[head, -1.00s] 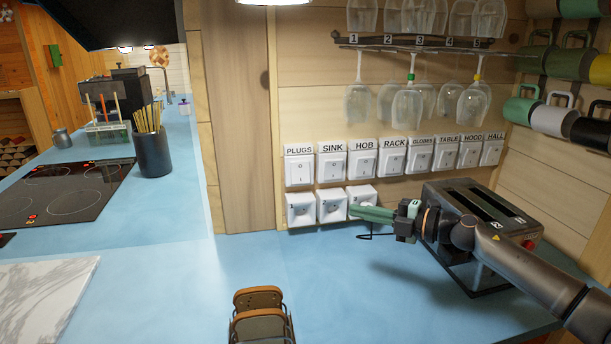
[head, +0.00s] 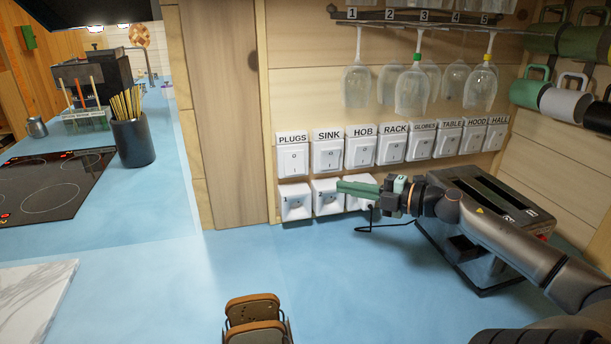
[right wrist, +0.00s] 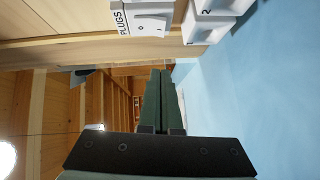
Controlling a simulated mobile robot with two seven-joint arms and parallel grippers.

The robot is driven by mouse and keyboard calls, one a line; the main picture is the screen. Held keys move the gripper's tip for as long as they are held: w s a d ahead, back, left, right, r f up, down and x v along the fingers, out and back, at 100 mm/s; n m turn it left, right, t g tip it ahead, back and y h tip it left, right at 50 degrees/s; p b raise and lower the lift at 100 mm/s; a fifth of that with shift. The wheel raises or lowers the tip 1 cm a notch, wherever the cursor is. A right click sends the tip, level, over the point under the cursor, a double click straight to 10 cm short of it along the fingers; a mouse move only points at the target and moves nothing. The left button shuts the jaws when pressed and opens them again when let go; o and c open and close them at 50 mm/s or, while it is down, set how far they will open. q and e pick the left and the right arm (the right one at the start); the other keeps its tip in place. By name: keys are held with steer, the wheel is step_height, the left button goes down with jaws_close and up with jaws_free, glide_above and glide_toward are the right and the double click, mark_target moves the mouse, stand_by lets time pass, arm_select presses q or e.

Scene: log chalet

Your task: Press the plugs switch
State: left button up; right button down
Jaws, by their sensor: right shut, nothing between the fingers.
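The plugs switch (head: 292,160) is a white rocker switch at the left end of the upper row on the plank wall, under a "PLUGS" label. It also shows at the top of the right wrist view (right wrist: 148,24). My right gripper (head: 340,187) has green fingers, shut and empty, pointing left. It is in front of the lower row of sockets, below and to the right of the plugs switch, and apart from it. The shut fingers also show in the right wrist view (right wrist: 160,80). My left gripper is not in view.
Other labelled switches, such as the sink switch (head: 327,155), continue rightward. Numbered sockets (head: 295,201) sit below. A black toaster (head: 480,215) stands beneath my right arm. Wine glasses (head: 412,88) hang above the switches. A toast rack (head: 255,320) stands at the front. The blue counter between is clear.

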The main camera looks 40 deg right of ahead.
steer(key=b, duration=0.6)
glide_toward(291, 173)
steer(key=w+a, duration=0.2)
steer(key=a, duration=0.2)
steer(key=shift+w+d, duration=1)
steer(key=shift+w, duration=0.25)
steer(key=shift+w+d+f, duration=0.1)
steer(key=shift+w+f, duration=0.05)
steer(key=shift+w, duration=0.1)
steer(key=shift+w+f, duration=0.15)
steer(key=shift+w, duration=0.1)
